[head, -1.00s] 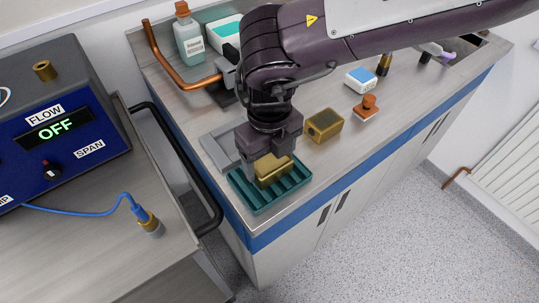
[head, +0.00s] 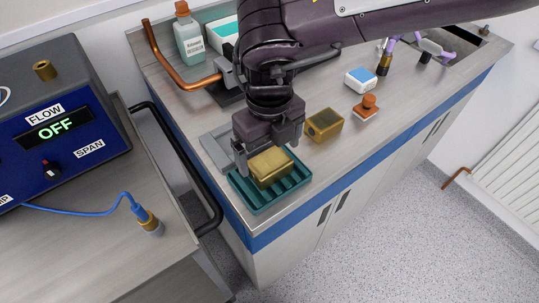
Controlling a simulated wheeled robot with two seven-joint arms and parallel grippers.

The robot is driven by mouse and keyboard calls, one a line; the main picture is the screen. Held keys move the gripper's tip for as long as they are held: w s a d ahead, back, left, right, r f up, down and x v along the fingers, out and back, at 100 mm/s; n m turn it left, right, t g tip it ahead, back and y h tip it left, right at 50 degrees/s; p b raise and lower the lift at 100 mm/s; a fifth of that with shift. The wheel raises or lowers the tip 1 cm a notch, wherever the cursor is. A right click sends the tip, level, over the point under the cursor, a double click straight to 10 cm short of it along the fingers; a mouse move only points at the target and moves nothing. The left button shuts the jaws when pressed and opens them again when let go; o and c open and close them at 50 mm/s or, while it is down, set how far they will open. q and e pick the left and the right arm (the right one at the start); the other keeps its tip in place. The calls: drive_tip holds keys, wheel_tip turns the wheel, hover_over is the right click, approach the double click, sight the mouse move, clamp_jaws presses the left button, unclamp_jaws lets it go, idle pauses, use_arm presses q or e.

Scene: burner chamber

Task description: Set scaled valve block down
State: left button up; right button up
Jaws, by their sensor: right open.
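A brass block (head: 270,167) rests on a teal ribbed tray (head: 262,205) at the front left corner of the counter. A second brass block (head: 324,125), with a dark patch on top and a round hole in its side, stands on the counter to the right of the tray. I cannot tell by look which is the scaled valve block. My right gripper (head: 268,156) is open just above and behind the block on the tray, its fingers apart at either side. My left gripper is not in view.
A white and blue box (head: 360,80) and an orange-handled stamp-like tool (head: 367,108) stand farther right on the counter. A bottle (head: 188,38) and a copper pipe (head: 160,60) are at the back left. A blue control box (head: 60,125) sits on the cart at left.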

sight(270, 162)
wheel_tip(270, 162, up, 9)
drive_tip(key=shift+r, duration=0.2)
drive_tip(key=shift+s+f, duration=0.1)
idle(0.5)
